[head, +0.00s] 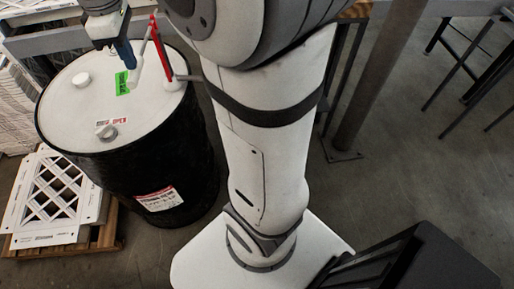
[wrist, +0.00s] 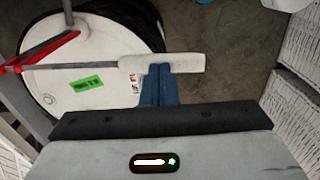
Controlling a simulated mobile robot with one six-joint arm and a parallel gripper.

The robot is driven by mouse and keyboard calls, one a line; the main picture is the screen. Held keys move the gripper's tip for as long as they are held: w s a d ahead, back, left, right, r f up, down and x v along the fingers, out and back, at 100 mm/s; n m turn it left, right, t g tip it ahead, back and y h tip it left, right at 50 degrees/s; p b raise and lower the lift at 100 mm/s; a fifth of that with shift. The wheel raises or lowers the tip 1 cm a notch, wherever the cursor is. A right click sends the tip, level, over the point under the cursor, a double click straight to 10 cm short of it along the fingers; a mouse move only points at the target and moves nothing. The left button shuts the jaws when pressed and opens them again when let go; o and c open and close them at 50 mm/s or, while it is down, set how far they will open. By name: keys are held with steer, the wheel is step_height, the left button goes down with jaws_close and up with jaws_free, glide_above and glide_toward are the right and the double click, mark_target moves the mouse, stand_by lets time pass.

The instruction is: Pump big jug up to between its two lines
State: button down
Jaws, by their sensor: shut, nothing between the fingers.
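A red pump (head: 160,47) stands on the white lid of a black drum (head: 130,170). Its lever ends in a pale grip (head: 136,72), which also shows in the wrist view (wrist: 185,63). My gripper (head: 127,58) has blue fingers, shut and empty. In the wrist view the fingertips (wrist: 158,70) come right up to the grip's side; I cannot tell whether they touch it. I cannot make out the big jug or its two lines in either view. A pale object (wrist: 288,4) is cut off at the wrist view's top right; I cannot tell what it is.
White lattice-faced filters (head: 55,195) lie on a wooden pallet (head: 105,238) at left. A steel post (head: 375,85) stands at right. The floor between is bare.

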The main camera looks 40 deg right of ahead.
mark_target(136, 73)
steer(key=shift+f, duration=0.1)
steer(key=shift+f+b, duration=0.8)
steer(key=shift+f, duration=0.35)
steer(key=shift+f+b, duration=0.75)
steer(key=shift+f, duration=0.25)
steer(key=shift+s+a+f+b, duration=0.15)
steer(key=shift+f+b, duration=0.65)
steer(key=shift+f, duration=0.4)
